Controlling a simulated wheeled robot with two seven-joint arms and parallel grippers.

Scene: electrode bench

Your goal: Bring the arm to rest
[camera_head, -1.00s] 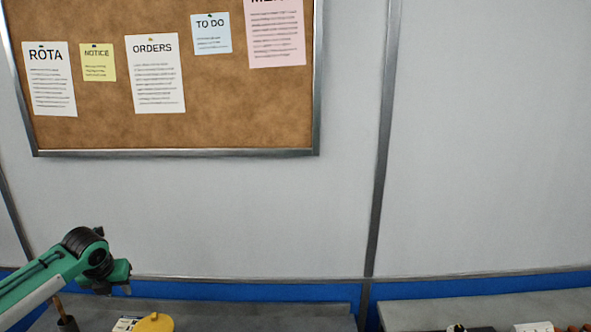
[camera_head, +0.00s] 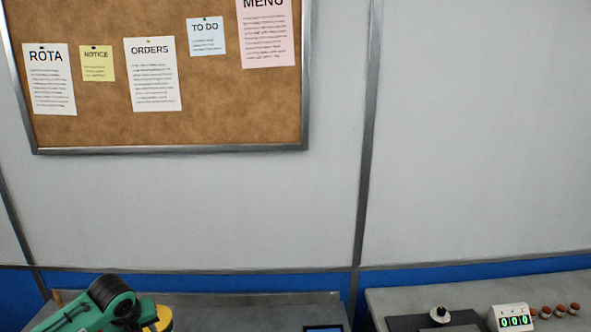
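My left arm, green with a black joint, comes in at the lower left of the head view. Its gripper is not clearly visible; the arm's end is low, by a yellow round thing (camera_head: 163,318) that it partly covers. My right arm and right gripper are not in view.
A grey bench (camera_head: 250,308) runs along the bottom left, with a dark flat item (camera_head: 323,328) at its front. A corkboard (camera_head: 230,120) hangs behind.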

